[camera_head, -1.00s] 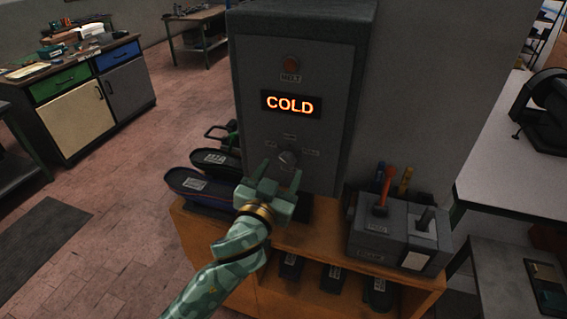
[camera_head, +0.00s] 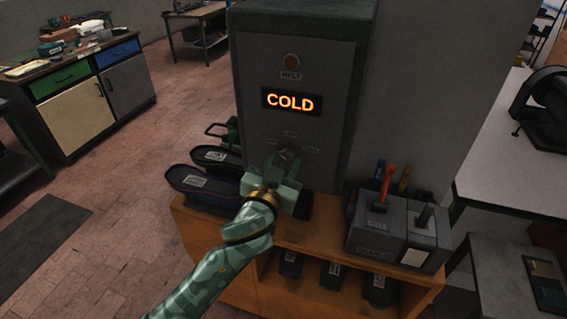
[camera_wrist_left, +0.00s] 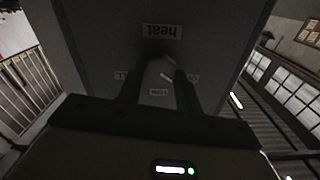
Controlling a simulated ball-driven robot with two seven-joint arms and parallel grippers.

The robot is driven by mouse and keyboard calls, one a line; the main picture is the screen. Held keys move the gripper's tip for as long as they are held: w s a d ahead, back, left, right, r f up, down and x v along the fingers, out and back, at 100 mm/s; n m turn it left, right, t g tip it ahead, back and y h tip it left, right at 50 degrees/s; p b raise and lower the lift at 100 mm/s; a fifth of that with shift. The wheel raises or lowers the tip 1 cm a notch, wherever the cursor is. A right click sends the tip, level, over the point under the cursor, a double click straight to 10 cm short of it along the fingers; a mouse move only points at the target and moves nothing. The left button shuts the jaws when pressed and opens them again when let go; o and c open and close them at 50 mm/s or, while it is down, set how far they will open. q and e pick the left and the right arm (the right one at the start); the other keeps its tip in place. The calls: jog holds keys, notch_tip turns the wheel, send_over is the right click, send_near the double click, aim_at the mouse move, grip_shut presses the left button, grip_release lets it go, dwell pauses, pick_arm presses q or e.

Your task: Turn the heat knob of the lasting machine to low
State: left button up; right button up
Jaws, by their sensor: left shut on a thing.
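The lasting machine (camera_head: 338,130) is a tall grey box with a lit display (camera_head: 291,102) reading COLD. Its heat knob (camera_head: 287,157) is a small round grey dial on the front, with small labels around it. My left gripper (camera_head: 285,166) is at the knob and partly covers it. In the left wrist view, the two dark fingers (camera_wrist_left: 160,92) are on either side of the knob (camera_wrist_left: 161,70), shut on it. The label the pointer faces is too small to tell. My right gripper does not show.
A wooden bench (camera_head: 330,237) carries the machine, with dark boxes on its lower shelf. Labelled shoe-shaped items (camera_head: 200,180) lie left of the knob. A grey control box (camera_head: 380,225) with an orange-red lever (camera_head: 384,187) stands at the right.

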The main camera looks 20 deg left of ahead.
pick_arm(q)
jog(key=shift+r+m+p, duration=0.1)
jog(key=shift+m+p, duration=0.6)
jog(key=shift+m, duration=0.4)
jog(key=m+p, duration=0.1)
jog(key=m, duration=0.2)
jog(key=shift+p, duration=0.35)
jog(key=shift+d+m+p, duration=0.1)
jog(key=shift+m+p, duration=0.8)
jog(key=shift+m, duration=1.8)
jog(key=shift+f, duration=0.2)
jog(key=o, duration=1)
